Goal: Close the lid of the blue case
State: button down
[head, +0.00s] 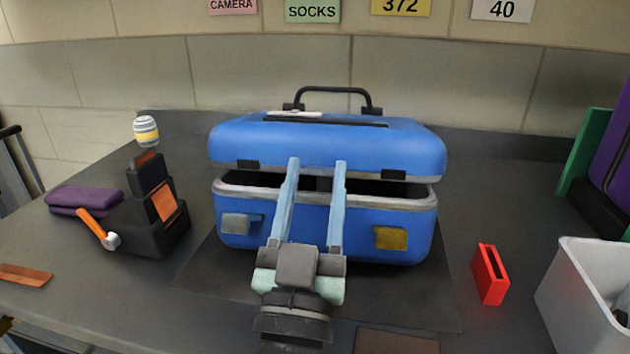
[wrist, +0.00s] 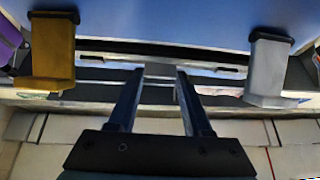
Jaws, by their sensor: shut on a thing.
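The blue case stands on a dark mat, with its lid (head: 410,150) partly lowered over its base (head: 365,222). A dark gap shows between the lid's front rim and the base. The lid has a black handle (head: 332,90) on top. A silver latch (head: 240,223) is on the base's left front, a gold latch (head: 391,238) on its right; both show in the wrist view, silver (wrist: 267,70) and gold (wrist: 50,55). My gripper (head: 317,161) reaches across the front with its fingers apart, closed on the lid at the middle of its front rim. The exact contact is hard to see.
A black device with an orange lever (head: 150,225) stands to the left, by a purple folded item (head: 84,199). A red block (head: 490,274) and a white bin (head: 575,290) are to the right. A tiled wall (head: 440,85) rises behind.

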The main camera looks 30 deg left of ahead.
jog(key=shift+w+a+f, duration=0.1)
jog(key=shift+w+f, duration=0.05)
jog(key=shift+f, duration=0.2)
jog(key=shift+c, duration=1.6)
grip_release()
jog(key=shift+r, duration=0.1)
jog(key=shift+r, duration=0.25)
notch_tip(320, 180, up, 10)
jog(key=p, duration=0.4)
jog(key=shift+p, duration=0.35)
jog(key=shift+f, duration=0.1)
